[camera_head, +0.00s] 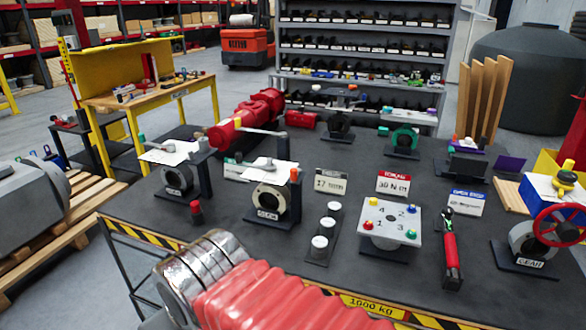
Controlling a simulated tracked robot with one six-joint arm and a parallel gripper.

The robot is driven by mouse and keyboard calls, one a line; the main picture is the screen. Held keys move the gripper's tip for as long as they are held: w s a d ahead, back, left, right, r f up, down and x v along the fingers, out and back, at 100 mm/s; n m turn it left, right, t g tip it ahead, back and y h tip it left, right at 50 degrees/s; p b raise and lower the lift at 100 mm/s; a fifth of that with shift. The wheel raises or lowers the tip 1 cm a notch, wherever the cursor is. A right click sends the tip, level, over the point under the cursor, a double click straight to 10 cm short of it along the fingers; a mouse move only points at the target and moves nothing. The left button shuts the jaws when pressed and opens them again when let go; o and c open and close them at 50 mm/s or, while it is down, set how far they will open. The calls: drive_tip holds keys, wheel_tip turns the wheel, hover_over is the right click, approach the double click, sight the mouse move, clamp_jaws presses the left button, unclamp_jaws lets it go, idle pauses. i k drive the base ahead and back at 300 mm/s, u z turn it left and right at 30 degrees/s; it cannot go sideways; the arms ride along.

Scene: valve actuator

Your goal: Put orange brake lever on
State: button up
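A small orange piece (294,175) shows at the top of a dark upright post (293,190), beside a round valve (268,203) on a black stand. It is too small to tell whether this is the brake lever. Another small orange piece (454,139) stands farther back on the right, by a dark block. I cannot make out an orange lever with certainty. My gripper is not in view.
The dark bench has a striped front edge (145,236). A second valve (179,180) stands left, a numbered button plate (389,221) right of centre, and a red-wheeled gear valve (528,243) at right.

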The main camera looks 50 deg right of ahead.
sight(294, 172)
drive_tip(key=u, duration=0.4)
drive_tip(key=i, duration=0.9)
drive_tip(key=z, duration=0.15)
